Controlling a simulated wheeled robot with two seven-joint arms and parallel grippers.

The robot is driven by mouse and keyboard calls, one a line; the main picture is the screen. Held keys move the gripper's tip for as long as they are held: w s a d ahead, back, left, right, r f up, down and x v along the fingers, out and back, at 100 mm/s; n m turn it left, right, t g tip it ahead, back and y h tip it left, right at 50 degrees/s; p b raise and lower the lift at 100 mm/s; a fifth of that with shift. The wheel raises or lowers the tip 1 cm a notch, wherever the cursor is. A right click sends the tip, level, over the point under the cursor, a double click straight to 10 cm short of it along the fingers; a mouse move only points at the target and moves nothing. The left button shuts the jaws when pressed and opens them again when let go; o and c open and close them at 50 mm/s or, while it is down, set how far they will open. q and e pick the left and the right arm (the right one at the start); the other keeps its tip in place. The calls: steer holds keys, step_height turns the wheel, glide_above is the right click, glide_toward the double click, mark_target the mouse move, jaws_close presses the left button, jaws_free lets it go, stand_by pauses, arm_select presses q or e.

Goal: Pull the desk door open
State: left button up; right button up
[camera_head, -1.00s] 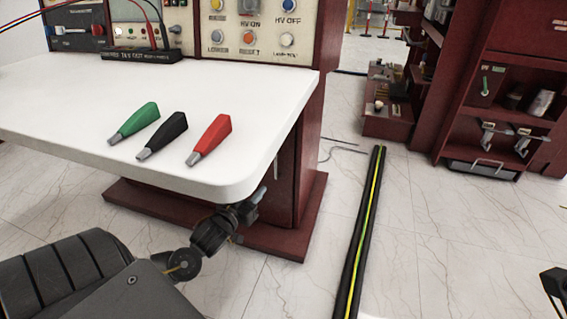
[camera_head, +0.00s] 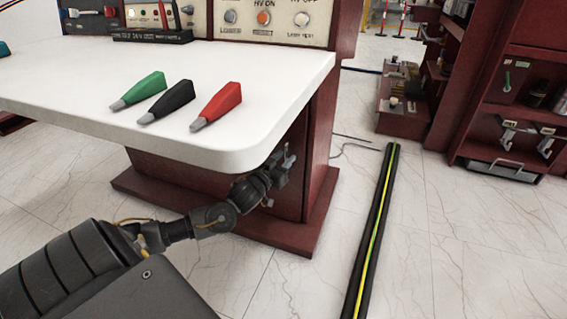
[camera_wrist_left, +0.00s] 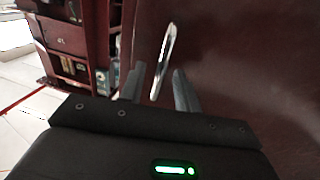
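The desk door is a dark red panel (camera_head: 288,198) under the white desk top, partly hidden behind my left arm. In the left wrist view the door (camera_wrist_left: 245,60) fills the right side. A slim metallic handle (camera_wrist_left: 167,48) stands on it, its lower end showing between my fingers. My left gripper (camera_head: 287,163) is below the desk's rounded front corner, close to the door. In the left wrist view the gripper (camera_wrist_left: 160,88) is open, with a finger on each side of the handle; I cannot tell whether they touch it. My right gripper is out of view.
The white desk top (camera_head: 75,90) overhangs my left gripper. Green (camera_head: 140,90), black (camera_head: 168,102) and red (camera_head: 217,106) connectors lie on it. A black and yellow floor strip (camera_head: 376,230) runs right of the desk. Clear tiled floor lies between it and the red shelf unit (camera_head: 480,90).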

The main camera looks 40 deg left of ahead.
arm_select(q)
steer(key=shift+w, duration=0.15)
steer(key=shift+c, duration=0.3)
jaws_close()
